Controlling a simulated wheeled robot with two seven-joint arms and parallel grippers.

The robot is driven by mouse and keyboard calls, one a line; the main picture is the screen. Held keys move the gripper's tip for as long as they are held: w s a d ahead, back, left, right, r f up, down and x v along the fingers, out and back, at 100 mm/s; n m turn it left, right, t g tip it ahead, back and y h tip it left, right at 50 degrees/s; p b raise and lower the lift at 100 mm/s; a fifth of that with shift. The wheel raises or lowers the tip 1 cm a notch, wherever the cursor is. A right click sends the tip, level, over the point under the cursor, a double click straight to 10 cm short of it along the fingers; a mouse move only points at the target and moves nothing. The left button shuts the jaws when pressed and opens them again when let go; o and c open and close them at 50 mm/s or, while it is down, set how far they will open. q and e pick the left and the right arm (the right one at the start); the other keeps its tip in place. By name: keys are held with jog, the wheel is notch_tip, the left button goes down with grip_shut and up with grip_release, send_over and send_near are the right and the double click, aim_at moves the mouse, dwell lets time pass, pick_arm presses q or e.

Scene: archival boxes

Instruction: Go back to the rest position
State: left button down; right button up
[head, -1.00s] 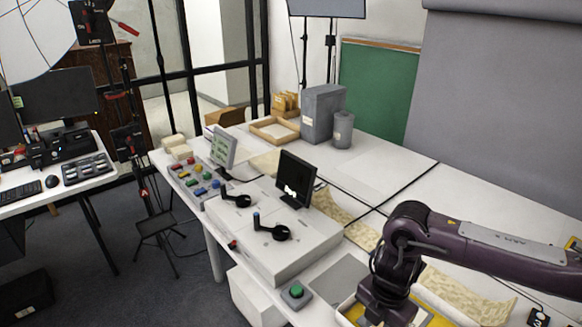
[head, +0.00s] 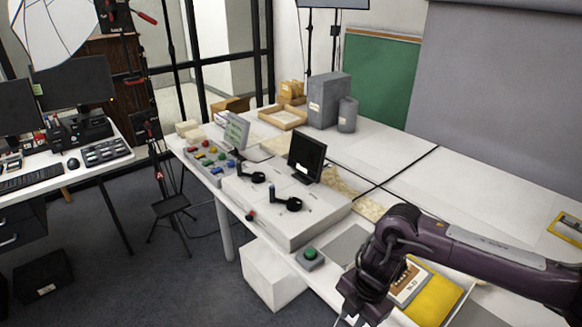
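My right arm comes in from the right, over the front of the white table (head: 490,190). My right gripper (head: 350,318) points down at the bottom edge of the head view, left of a tray with a yellow cushion (head: 436,302) and a small labelled box (head: 408,284). Its fingertips are mostly cut off by the picture edge, so I cannot tell whether it is open or holds anything. My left gripper is not in view.
A grey console (head: 290,212) with a small black monitor (head: 307,157) stands left of my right arm. A green button (head: 310,254) sits in front of it. Grey boxes (head: 329,100) and a wooden tray (head: 283,117) are further back. A white box (head: 272,274) is below the table edge.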

jog(key=w+a+f+m+t+y, duration=0.1)
jog(key=w+a+f+m+y, duration=0.1)
jog(key=a+f+m+y, duration=0.3)
jog(key=w+a+f+t+y, duration=0.1)
jog(key=w+a+f, duration=0.25)
jog(key=a, duration=0.35)
jog(key=s+d+f+m+t+h, duration=0.1)
jog(key=s+d+f+m, duration=0.25)
jog(key=f, duration=0.45)
jog(key=s+d+f+m+t+h, duration=0.1)
jog(key=s+d+f+m, duration=0.1)
jog(key=f+m, duration=0.35)
jog(key=s+d+f+m+t, duration=0.1)
jog(key=s+d+f+m, duration=0.15)
jog(key=f, duration=0.65)
jog(key=s+d+f+m+g+h, duration=0.1)
jog(key=s+d+f, duration=0.3)
jog(key=s, duration=0.7)
jog(key=s+d+f+m+g+h, duration=0.1)
jog(key=s+d+f+m+h, duration=0.2)
jog(key=s, duration=0.9)
jog(key=s+d+f+m+g+h, duration=0.1)
jog(key=s+d+f+m+g, duration=0.1)
jog(key=s+d+f, duration=0.4)
jog(key=s+f, duration=0.2)
jog(key=s, duration=0.3)
jog(key=shift+s+d+f+h, duration=0.3)
jog(key=shift+s+h, duration=0.05)
jog(key=shift+h, duration=0.05)
